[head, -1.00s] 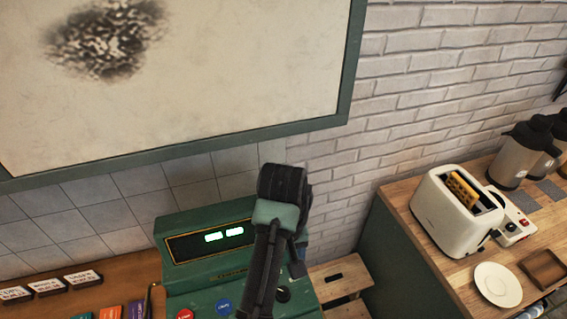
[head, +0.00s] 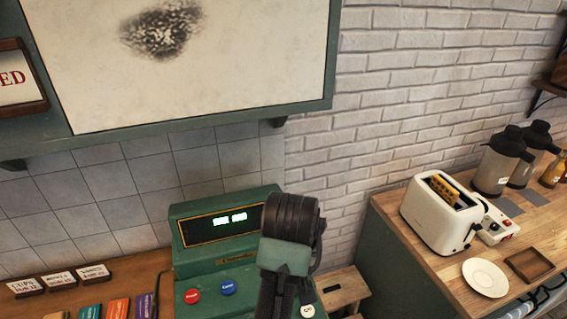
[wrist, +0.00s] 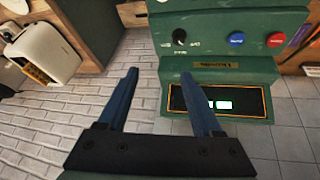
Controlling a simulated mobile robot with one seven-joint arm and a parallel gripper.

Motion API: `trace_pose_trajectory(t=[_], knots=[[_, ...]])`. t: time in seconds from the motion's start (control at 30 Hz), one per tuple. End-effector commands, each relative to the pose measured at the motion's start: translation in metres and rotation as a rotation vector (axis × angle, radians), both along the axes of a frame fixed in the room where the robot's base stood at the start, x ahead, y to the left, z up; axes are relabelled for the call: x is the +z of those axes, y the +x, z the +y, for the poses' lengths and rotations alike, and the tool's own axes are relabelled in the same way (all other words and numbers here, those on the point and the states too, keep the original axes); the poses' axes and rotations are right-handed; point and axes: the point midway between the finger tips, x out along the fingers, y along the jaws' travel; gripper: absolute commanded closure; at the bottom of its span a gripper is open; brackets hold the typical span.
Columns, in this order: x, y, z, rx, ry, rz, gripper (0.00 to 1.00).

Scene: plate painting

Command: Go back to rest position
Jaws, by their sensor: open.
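My gripper (wrist: 165,88) shows in the wrist view with its two blue fingers apart and nothing between them. In the head view my arm rises in front of the green machine (head: 190,265), and the fingers are hidden there. The machine has a lit green display, a red button (head: 192,296) and a blue button (head: 228,287). In the wrist view the machine's panel (wrist: 215,62) appears turned over, with a black knob (wrist: 180,37) beside the fingers. The fingers look clear of the machine.
A framed board (head: 200,70) with a dark smudge hangs on the wall. At right, a wooden counter (head: 425,265) holds a white toaster (head: 435,225) with bread, a plate (head: 485,277), a wooden tray (head: 530,265) and flasks (head: 497,165). A wooden stool (head: 345,290) stands between.

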Motion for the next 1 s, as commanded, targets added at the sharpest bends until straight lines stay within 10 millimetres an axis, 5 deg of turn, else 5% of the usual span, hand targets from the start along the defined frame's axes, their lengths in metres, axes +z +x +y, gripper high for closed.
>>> trace_pose_trajectory(t=[0.17, 0.27, 0.4, 0.6, 0.8, 1.0], knots=[[0.072, 0.039, -0.018, -0.051, -0.031, -0.448, 0.33], [0.138, 0.043, -0.021, -0.066, -0.035, -0.760, 0.33], [0.237, 0.008, -0.012, -0.051, -0.007, -1.209, 0.33], [0.332, -0.083, 0.012, 0.014, 0.072, -1.690, 0.33], [0.365, -0.140, 0.024, 0.064, 0.126, -1.899, 0.33], [0.369, -0.146, 0.025, 0.068, 0.132, -1.921, 0.33]])
